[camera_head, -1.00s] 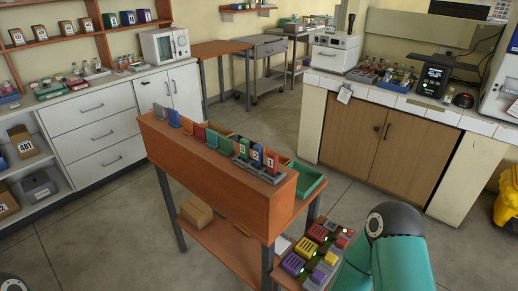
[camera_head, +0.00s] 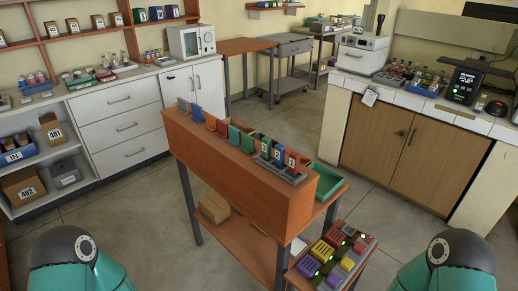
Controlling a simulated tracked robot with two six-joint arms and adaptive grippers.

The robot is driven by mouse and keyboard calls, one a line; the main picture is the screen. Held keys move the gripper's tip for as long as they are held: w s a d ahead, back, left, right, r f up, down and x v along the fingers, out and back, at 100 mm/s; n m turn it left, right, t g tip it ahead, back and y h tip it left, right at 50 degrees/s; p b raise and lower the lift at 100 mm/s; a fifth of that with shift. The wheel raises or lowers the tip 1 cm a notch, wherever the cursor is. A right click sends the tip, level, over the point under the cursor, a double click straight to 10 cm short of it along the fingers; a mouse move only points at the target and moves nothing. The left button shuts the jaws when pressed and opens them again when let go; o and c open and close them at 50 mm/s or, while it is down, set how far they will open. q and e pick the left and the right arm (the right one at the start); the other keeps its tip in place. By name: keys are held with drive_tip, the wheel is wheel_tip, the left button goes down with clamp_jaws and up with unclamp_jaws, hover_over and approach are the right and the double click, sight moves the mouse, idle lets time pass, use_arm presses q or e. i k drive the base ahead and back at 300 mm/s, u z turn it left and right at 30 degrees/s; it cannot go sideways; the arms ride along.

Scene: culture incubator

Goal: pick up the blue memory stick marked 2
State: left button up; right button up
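The blue memory stick marked 2 (camera_head: 277,153) stands upright in a grey holder (camera_head: 290,178) on top of the orange-brown wooden stand, near its right end. A green stick (camera_head: 264,148) is on its left and a red stick marked 1 (camera_head: 291,160) on its right. Its lower part is hidden in the holder. Neither of my grippers is in view. Only teal and dark parts of my two arms show at the bottom left and bottom right, well apart from the sticks.
More coloured sticks (camera_head: 233,134) stand along the stand (camera_head: 240,185) to the left. A green tray (camera_head: 328,180) is behind its right end. A low table with coloured blocks (camera_head: 322,250) is in front right. Cabinets (camera_head: 130,125) line the left, and floor (camera_head: 140,220) is clear between.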

sight(280, 151)
drive_tip(key=z, duration=0.85)
drive_tip(key=i, duration=0.15)
drive_tip(key=u, duration=2.6)
drive_tip(key=k, duration=1.2)
drive_tip(key=z, duration=1.05)
drive_tip(key=i, duration=1.35)
drive_tip(key=z, duration=0.3)
